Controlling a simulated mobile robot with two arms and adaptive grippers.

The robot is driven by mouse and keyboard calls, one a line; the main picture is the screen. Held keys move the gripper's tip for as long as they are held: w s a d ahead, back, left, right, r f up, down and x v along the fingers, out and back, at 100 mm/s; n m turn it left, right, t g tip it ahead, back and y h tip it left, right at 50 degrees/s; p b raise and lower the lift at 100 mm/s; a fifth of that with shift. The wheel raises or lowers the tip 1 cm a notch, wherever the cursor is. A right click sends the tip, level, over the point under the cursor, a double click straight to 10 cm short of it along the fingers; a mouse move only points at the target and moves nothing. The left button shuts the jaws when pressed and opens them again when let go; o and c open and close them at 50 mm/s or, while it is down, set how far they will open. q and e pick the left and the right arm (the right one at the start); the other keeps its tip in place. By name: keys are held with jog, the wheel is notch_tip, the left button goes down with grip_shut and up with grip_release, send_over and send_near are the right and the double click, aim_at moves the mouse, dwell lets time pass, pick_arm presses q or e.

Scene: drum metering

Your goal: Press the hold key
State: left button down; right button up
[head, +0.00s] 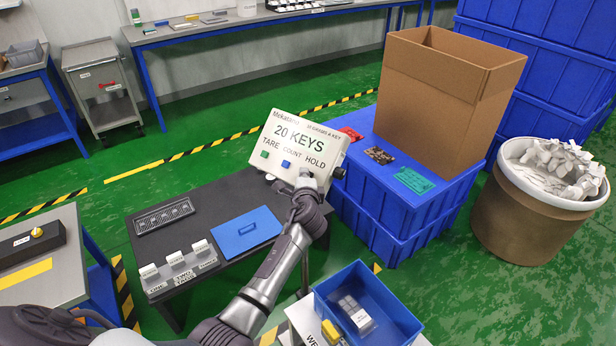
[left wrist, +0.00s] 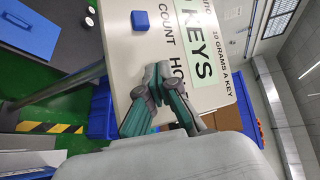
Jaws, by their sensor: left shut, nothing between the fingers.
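A white counting indicator (head: 299,143) stands tilted at the black table's far right corner. It reads "20 KEYS", with the labels TARE, COUNT and HOLD below. A green key (head: 264,154) sits under TARE and a blue key (head: 285,164) under COUNT. The key under HOLD is hidden behind my left gripper (head: 305,182). My left gripper is shut and empty, right at the indicator's face below HOLD. In the left wrist view its fingers (left wrist: 158,90) lie over the face beside the HOLD label, and the blue key (left wrist: 140,20) is clear of them. I cannot tell whether they touch a key. My right gripper is out of view.
The black table (head: 200,195) holds a dark slotted tray (head: 164,216), a blue plate (head: 247,231) and several labelled white blocks. A cardboard box (head: 445,85) stands on blue crates to the right, near a round bin (head: 535,205). A blue bin (head: 385,305) is in front.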

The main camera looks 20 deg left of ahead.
pick_arm(q)
jog(key=shift+w+d+f+b, duration=0.1)
jog(key=shift+w+f+b, duration=0.15)
jog(key=shift+b, duration=0.15)
dwell(0.7)
dwell(0.3)
jog(key=shift+s+r+p, duration=0.55)
jog(key=shift+p, duration=0.35)
jog(key=s+r+p, duration=0.1)
jog(key=p, duration=0.1)
jog(key=s+a+r+p, duration=0.1)
jog(key=s+r+p, duration=0.1)
jog(key=p, duration=0.1)
jog(key=shift+s+r, duration=0.25)
dwell(0.4)
